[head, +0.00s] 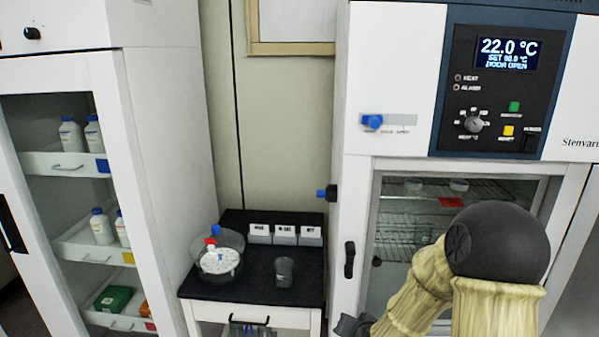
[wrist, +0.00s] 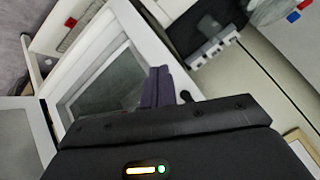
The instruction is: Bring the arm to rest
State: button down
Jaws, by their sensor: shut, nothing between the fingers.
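My gripper (wrist: 157,84) shows in the wrist view with its two dark fingers together and nothing between them. It is in the air, in front of a white-framed glass panel (wrist: 108,85), and I cannot tell the gap to it. In the head view my arm is bent, with its dark rounded joint in front of the right side of the white drying cabinet (head: 395,90). A dark part of my arm's end shows at the bottom edge, but the fingers cannot be made out there.
A black-topped side table (head: 245,292) holds a clear round vessel (head: 219,262), a small beaker (head: 284,272) and three labelled blocks (head: 285,234). A glass-fronted cabinet (head: 160,130) with bottles stands left. The dryer's display (head: 507,53) reads 22.0 °C. Wire shelves (head: 400,228) show inside.

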jog(key=s+d+r+n+g, duration=0.1)
jog(key=s+r+n+g, duration=0.1)
jog(key=s, duration=0.6)
jog(key=s+d+r+n+g+h, duration=0.1)
jog(key=s+r+n+g, duration=0.2)
jog(key=s, duration=0.6)
jog(key=shift+s+d+r+g, duration=0.35)
jog(key=shift+r+g, duration=0.2)
jog(key=shift+g, duration=0.25)
jog(key=shift+w, duration=0.1)
